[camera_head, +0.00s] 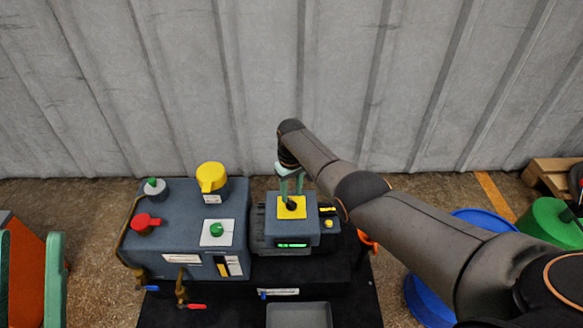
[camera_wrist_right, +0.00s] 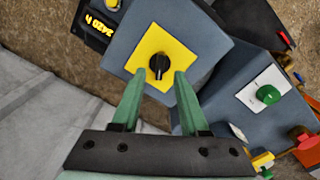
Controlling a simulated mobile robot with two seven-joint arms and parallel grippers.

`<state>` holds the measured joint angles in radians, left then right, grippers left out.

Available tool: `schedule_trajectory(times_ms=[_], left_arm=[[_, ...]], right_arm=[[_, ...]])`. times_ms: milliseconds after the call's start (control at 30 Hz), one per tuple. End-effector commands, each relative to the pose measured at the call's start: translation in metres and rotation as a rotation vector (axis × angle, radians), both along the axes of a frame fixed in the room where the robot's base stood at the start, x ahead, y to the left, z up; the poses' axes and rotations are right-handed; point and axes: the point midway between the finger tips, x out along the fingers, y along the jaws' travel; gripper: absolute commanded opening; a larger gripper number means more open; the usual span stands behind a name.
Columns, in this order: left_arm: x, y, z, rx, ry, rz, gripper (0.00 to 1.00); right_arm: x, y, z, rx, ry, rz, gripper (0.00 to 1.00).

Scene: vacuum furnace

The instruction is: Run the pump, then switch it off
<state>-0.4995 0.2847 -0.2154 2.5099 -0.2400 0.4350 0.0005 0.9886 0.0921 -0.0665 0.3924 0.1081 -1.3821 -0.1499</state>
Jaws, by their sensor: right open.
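The grey box, which looks like the pump unit (camera_head: 262,236), stands on a black surface. On its top is a yellow plate (camera_head: 302,213) with a black rotary knob (camera_head: 291,205). A lit green display (camera_head: 292,245) shows on its front. My right gripper (camera_head: 290,193) is directly over the knob. In the right wrist view my right gripper (camera_wrist_right: 156,76) is open, its green fingertips at either side of the near end of the black knob (camera_wrist_right: 159,66) on the yellow plate (camera_wrist_right: 183,56). I cannot tell whether they touch it. My left gripper is not in view.
A larger grey box (camera_head: 165,235) stands left of it, with a yellow knob (camera_head: 212,178), red knob (camera_head: 145,223) and green knobs (camera_head: 216,229). Red- and blue-handled valves hang in front. A grey tray (camera_head: 300,317) lies in front. Blue bins (camera_head: 427,300) stand right.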

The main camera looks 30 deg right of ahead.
Motion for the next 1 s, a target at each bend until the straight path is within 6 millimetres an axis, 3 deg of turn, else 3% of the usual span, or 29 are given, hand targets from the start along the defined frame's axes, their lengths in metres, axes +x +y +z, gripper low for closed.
schedule_trajectory(times_ms=[33, 100, 167, 433, 700, 1000], left_arm=[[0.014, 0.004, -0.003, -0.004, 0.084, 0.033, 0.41], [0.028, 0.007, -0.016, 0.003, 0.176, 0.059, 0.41], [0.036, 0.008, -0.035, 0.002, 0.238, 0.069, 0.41], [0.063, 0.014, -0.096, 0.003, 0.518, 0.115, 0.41], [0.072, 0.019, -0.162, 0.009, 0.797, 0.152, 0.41], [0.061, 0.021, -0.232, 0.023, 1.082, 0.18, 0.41]], right_arm=[[0.0, 0.0, 0.019, -0.001, -0.002, 0.0, 0.44], [0.001, 0.0, 0.032, -0.001, -0.003, 0.0, 0.44], [0.0, 0.0, 0.028, 0.0, 0.001, -0.001, 0.44], [0.0, 0.0, 0.045, 0.0, 0.0, 0.0, 0.44], [0.0, 0.0, 0.064, 0.0, -0.001, 0.0, 0.44], [0.0, 0.0, 0.085, 0.0, -0.001, 0.0, 0.44]])
